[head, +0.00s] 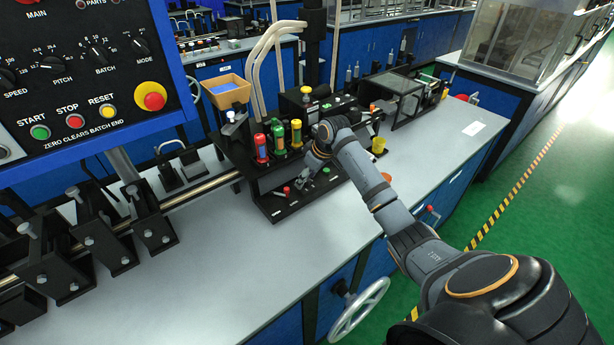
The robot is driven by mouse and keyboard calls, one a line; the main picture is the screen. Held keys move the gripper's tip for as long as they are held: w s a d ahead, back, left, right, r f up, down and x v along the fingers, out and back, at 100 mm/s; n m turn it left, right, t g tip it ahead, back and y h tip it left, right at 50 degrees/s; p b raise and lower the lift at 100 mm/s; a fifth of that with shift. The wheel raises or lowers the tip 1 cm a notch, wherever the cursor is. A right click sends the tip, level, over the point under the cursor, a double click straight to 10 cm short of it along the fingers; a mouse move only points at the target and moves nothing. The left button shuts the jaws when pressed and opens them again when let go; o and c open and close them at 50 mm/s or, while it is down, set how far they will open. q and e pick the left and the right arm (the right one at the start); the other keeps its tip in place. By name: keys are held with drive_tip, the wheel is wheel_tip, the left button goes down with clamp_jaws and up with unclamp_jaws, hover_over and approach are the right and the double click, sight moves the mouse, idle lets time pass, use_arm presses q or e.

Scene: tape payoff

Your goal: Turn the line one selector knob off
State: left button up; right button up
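My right gripper (303,183) reaches in from the right and points down at a small black control box (283,209) on the grey bench. Its fingertips are low over the box's sloped top, between a red control (286,190) and a green control (326,170). The fingers are small and dark here, and I cannot tell whether they are open, shut or touching anything. No line one selector knob can be made out; the gripper hides part of the box top. My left gripper is not in view.
A large control panel (84,72) with black knobs and START, STOP and RESET buttons hangs at upper left. Red, green and yellow bottle-like parts (279,139) stand just behind the box. Black brackets (103,233) line the left. The front bench top (215,255) is clear.

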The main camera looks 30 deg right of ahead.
clamp_jaws()
drive_tip(key=shift+r+m+p, duration=0.2)
drive_tip(key=shift+m+p, duration=0.2)
drive_tip(key=shift+p, duration=0.45)
drive_tip(key=m+h+p, duration=0.1)
drive_tip(key=m+p, duration=0.1)
drive_tip(key=p, duration=0.1)
drive_tip(key=m+p, duration=0.2)
drive_tip(key=p, duration=0.1)
drive_tip(key=m+h+p, duration=0.1)
drive_tip(key=m+p, duration=0.1)
drive_tip(key=p, duration=0.2)
drive_tip(key=shift+a+r+h, duration=0.15)
drive_tip(key=shift+a+h, duration=0.15)
drive_tip(key=m+p, duration=0.2)
drive_tip(key=shift+w+m+g+h, duration=0.1)
drive_tip(key=shift+m+g+h, duration=0.2)
drive_tip(key=shift+m+h, duration=0.1)
drive_tip(key=shift+f+m+h+p, duration=0.25)
drive_tip(key=shift+m+h+p, duration=0.35)
drive_tip(key=shift+m, duration=0.6)
unclamp_jaws()
